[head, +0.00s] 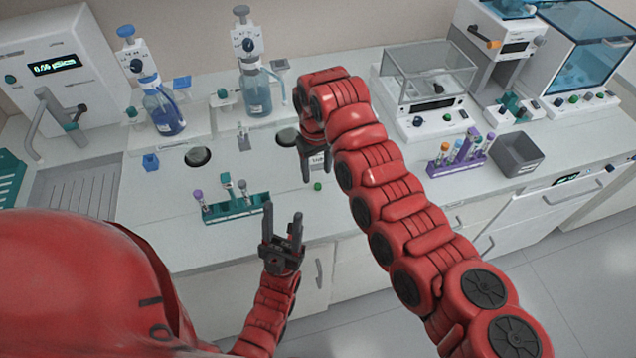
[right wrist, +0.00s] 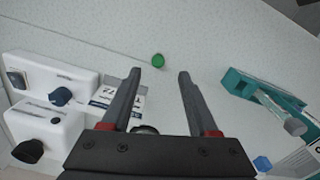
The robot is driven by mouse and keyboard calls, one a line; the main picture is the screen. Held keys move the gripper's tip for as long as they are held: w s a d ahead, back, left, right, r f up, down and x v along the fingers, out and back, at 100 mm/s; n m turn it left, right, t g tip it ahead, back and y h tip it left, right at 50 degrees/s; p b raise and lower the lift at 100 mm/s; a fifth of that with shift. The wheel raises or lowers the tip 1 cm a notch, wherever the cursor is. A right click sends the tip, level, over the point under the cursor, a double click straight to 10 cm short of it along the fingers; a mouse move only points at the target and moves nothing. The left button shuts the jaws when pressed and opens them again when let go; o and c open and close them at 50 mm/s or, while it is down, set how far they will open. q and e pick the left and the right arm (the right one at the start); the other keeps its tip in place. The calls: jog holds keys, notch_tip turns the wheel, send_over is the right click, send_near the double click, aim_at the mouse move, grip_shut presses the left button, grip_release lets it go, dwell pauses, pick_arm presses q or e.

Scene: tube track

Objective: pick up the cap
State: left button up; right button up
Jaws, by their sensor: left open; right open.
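A small green cap (head: 317,186) lies on the white bench top near its front edge. In the right wrist view the cap (right wrist: 158,60) shows just beyond the fingertips, roughly centred between them. My right gripper (head: 314,165) is open and empty, above the bench just behind the cap in the head view; its fingers also show in the right wrist view (right wrist: 160,74). My left gripper (head: 283,211) is open and empty, fingers pointing up, in front of the bench edge, to the left of the cap.
A teal tube rack (head: 234,208) stands left of the cap, also in the right wrist view (right wrist: 262,92). A purple rack (head: 460,158) and grey bin (head: 516,154) stand to the right. Dispenser bottles (head: 258,95) stand behind. Bench around the cap looks clear.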

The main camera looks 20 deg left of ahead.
aim_at(318, 185)
jog(key=shift+f+p, duration=0.5)
jog(key=shift+p, duration=0.05)
jog(key=f+p, duration=0.1)
jog(key=f, duration=0.1)
jog(key=f+p, duration=0.1)
jog(key=shift+d+f, duration=0.2)
jog(key=shift+f, duration=0.15)
jog(key=shift+w+f, duration=0.1)
jog(key=shift+f, duration=0.25)
grip_shut()
